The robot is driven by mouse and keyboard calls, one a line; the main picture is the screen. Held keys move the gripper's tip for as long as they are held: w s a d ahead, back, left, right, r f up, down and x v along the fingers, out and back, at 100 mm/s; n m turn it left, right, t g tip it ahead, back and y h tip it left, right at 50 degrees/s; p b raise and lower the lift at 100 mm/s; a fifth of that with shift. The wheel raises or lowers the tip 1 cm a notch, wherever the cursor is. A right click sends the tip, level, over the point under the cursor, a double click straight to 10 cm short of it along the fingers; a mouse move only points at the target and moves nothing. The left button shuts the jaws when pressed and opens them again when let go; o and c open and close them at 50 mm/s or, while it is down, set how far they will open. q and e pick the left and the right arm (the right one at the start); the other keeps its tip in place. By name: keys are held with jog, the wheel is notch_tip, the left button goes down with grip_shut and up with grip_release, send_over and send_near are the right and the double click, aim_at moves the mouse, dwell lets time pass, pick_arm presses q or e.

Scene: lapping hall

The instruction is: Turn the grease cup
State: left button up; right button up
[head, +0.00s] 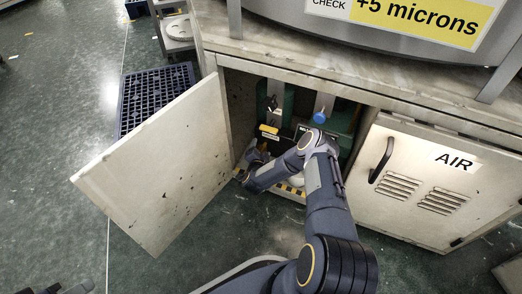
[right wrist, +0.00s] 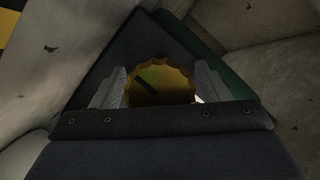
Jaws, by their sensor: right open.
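The grease cup (right wrist: 160,84) shows in the right wrist view as a round brass-coloured cap with a scalloped rim and a dark mark across its face. My right gripper (right wrist: 159,75) is open, with one pale finger on each side of the cap; I cannot tell whether either finger touches it. In the head view my right arm reaches into the open cabinet, and the right gripper (head: 251,161) is low at its left side, partly hidden by the arm. A dark grey part at the bottom left edge may be my left gripper (head: 75,288); its jaws are not clear.
The cabinet's left door (head: 160,165) stands wide open. The right door, marked AIR (head: 440,180), is shut. Inside are a blue knob (head: 320,117), a yellow tag (head: 269,130) and a yellow-black striped sill (head: 290,189). A dark blue pallet (head: 150,95) lies behind the open door.

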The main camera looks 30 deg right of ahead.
jog(key=shift+r, duration=0.1)
jog(key=p+v, duration=0.3)
jog(key=v, duration=0.3)
jog(key=shift+s+a, duration=0.1)
jog(key=shift+s, duration=0.05)
jog(key=shift+s+a+r+p, duration=0.15)
jog(key=shift+s+a+p, duration=0.25)
jog(key=shift+s, duration=0.2)
